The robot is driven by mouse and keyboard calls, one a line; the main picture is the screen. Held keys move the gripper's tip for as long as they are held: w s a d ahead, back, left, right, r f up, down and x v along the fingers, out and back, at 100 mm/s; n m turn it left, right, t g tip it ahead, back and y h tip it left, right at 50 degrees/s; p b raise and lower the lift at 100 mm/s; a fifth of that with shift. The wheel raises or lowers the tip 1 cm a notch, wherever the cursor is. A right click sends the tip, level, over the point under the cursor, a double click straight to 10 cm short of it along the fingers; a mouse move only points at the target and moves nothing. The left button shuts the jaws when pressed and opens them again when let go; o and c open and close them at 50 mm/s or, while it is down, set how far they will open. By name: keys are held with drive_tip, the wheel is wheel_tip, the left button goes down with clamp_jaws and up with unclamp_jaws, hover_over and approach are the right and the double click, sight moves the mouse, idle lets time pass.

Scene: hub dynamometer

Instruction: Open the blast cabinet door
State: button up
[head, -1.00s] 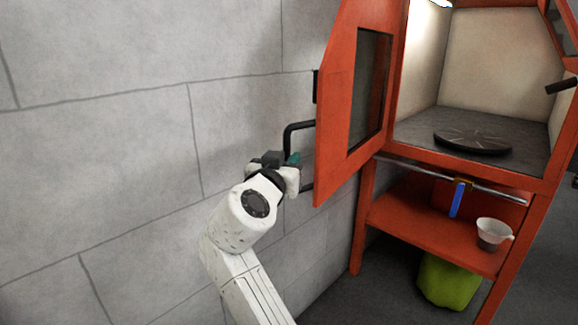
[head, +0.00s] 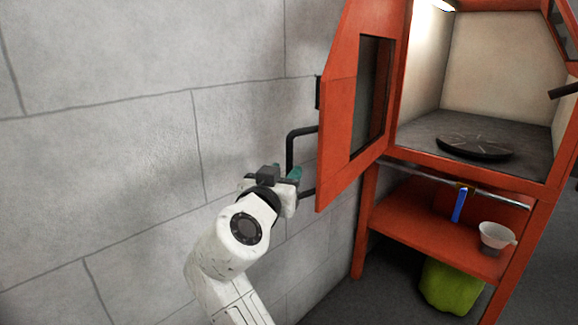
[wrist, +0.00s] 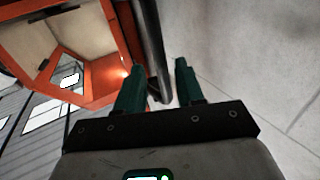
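The orange-red blast cabinet (head: 450,172) stands at the right in the head view. Its door (head: 338,140), with a dark window, is swung wide open to the left, close to the grey wall. A black bar handle (head: 290,150) sticks out from the door's wall-facing side. My gripper (head: 282,174) is beside the lower part of this handle. In the wrist view my gripper (wrist: 158,82) has its two green fingers spread apart. The dark handle bar (wrist: 152,45) appears between them, with no clear contact on either finger.
Inside the cabinet is a dark round turntable (head: 474,148). The shelf below holds a white cup (head: 496,237), and a blue item (head: 459,205) hangs at the rail. A green bin (head: 450,288) stands underneath. The grey wall (head: 110,150) is close on the left.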

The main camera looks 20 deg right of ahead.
drive_tip(key=v, duration=0.6)
drive_tip(key=shift+s+a+p, duration=0.2)
drive_tip(key=shift+s+p, duration=0.1)
drive_tip(key=shift+p, duration=0.15)
drive_tip(key=s+d+f+n+g+y, duration=0.15)
drive_tip(key=s+d+f, duration=0.25)
drive_tip(key=f, duration=0.5)
drive_tip(key=s+d+f+n+g+y, duration=0.1)
drive_tip(key=s+d+f+g, duration=0.3)
drive_tip(key=f, duration=0.5)
drive_tip(key=s+d+f+n+g+y, duration=0.15)
drive_tip(key=s+d+f, duration=0.3)
drive_tip(key=f, duration=0.45)
drive_tip(key=s+d+f+n+g+y, duration=0.1)
drive_tip(key=s+f+g+y, duration=0.1)
drive_tip(key=s+f, duration=0.45)
drive_tip(key=s+d+f+n+g+y, duration=0.1)
drive_tip(key=s+f+g+y, duration=0.15)
drive_tip(key=s, duration=0.75)
drive_tip(key=s+d+f+n+g+y, duration=0.1)
drive_tip(key=s+f+g+y, duration=0.1)
drive_tip(key=s+f, duration=0.5)
wheel_tip(320, 180, up, 29)
drive_tip(key=s+p, duration=0.2)
drive_tip(key=p, duration=2.4)
drive_tip(key=shift+s+a, duration=0.35)
drive_tip(key=shift+a, duration=0.05)
